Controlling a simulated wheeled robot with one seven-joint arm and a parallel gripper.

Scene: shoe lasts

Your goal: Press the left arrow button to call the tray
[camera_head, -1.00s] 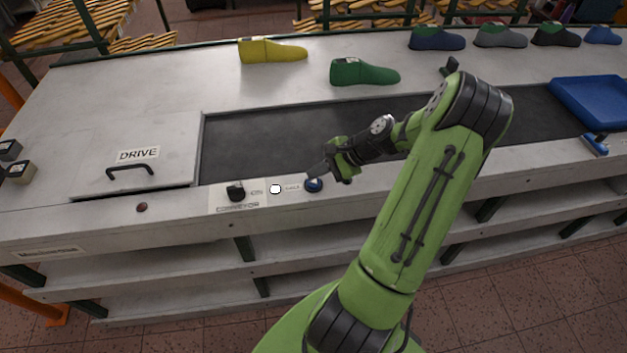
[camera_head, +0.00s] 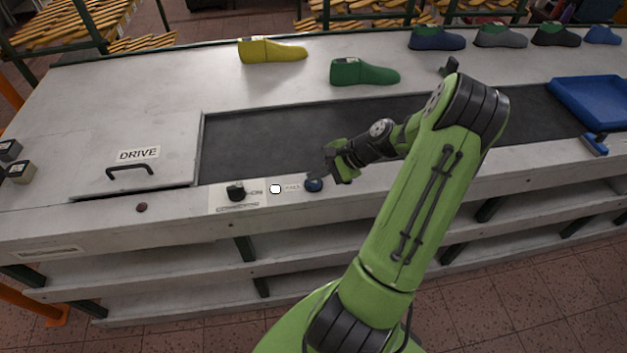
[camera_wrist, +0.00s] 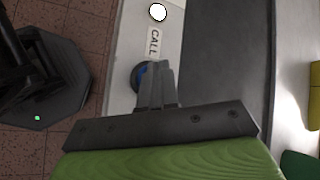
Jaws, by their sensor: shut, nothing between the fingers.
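A round blue button (camera_head: 314,186) sits on the front edge of the conveyor table, just right of a small label. In the wrist view the blue button (camera_wrist: 136,78) is partly hidden by the fingers, and the label (camera_wrist: 153,43) reads CALL. No arrow mark can be made out on the button. My gripper (camera_head: 312,176) is shut and empty, with its fingertips right at the button's far side. In the wrist view my gripper (camera_wrist: 156,66) overlaps the button's edge; I cannot tell whether it touches. A blue tray (camera_head: 560,97) is at the far right of the belt.
A white round light or button (camera_head: 275,189) and a black conveyor knob (camera_head: 236,191) lie left of the label. The dark belt (camera_head: 260,140) is bare beside my gripper. Yellow (camera_head: 272,50) and green (camera_head: 365,73) shoe lasts stand behind it. A DRIVE cover (camera_head: 140,175) is at left.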

